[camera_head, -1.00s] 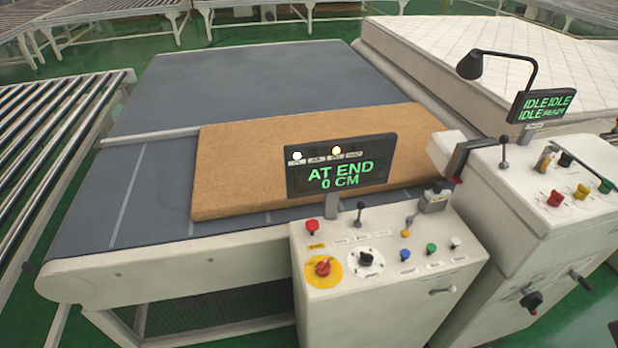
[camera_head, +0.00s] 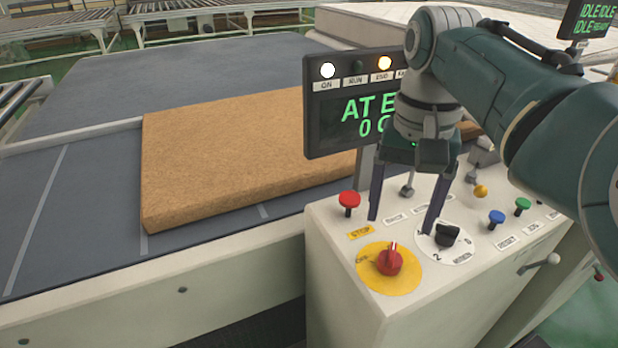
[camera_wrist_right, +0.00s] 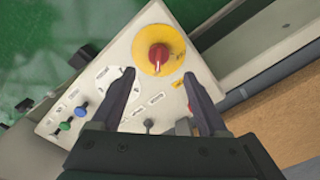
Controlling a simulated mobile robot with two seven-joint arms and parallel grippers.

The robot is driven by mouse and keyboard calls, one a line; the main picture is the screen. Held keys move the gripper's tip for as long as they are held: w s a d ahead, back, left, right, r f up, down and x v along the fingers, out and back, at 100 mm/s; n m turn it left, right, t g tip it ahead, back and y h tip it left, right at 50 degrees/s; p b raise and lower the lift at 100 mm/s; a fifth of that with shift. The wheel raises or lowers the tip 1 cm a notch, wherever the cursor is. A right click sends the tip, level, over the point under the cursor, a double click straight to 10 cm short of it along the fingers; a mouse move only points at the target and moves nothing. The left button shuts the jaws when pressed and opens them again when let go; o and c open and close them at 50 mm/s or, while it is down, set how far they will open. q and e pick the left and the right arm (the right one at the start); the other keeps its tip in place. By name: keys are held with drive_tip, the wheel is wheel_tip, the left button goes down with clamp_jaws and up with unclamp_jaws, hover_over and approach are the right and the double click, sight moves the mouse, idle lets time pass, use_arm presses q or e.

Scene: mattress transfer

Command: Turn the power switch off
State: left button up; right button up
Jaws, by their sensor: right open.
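The power switch (camera_head: 389,260) is a red rotary knob on a yellow disc at the front left of the control panel; its white mark points away from the OFF label. It also shows in the right wrist view (camera_wrist_right: 158,56), ahead of the fingers. My right gripper (camera_head: 402,225) is open and empty above the panel, behind the switch and apart from it. Its fingers hang between the red stop button (camera_head: 349,201) and the black dial (camera_head: 446,235). The fingers also show in the right wrist view (camera_wrist_right: 160,80). My left gripper is not in view.
The display (camera_head: 330,110) stands behind my right gripper, partly covered by my arm, with its ON and END lamps lit. Blue (camera_head: 496,217) and green (camera_head: 522,205) buttons lie right of the dial. A brown mattress slab (camera_head: 230,150) lies on the grey conveyor (camera_head: 75,205).

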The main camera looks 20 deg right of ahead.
sight(393, 252)
wheel_tip(393, 252, down, 9)
drive_tip(key=b, duration=0.3)
drive_tip(key=shift+s+d+r, duration=0.1)
drive_tip(key=shift+s+r, duration=0.05)
drive_tip(key=shift+r, duration=0.05)
drive_tip(key=c, duration=0.3)
clamp_jaws()
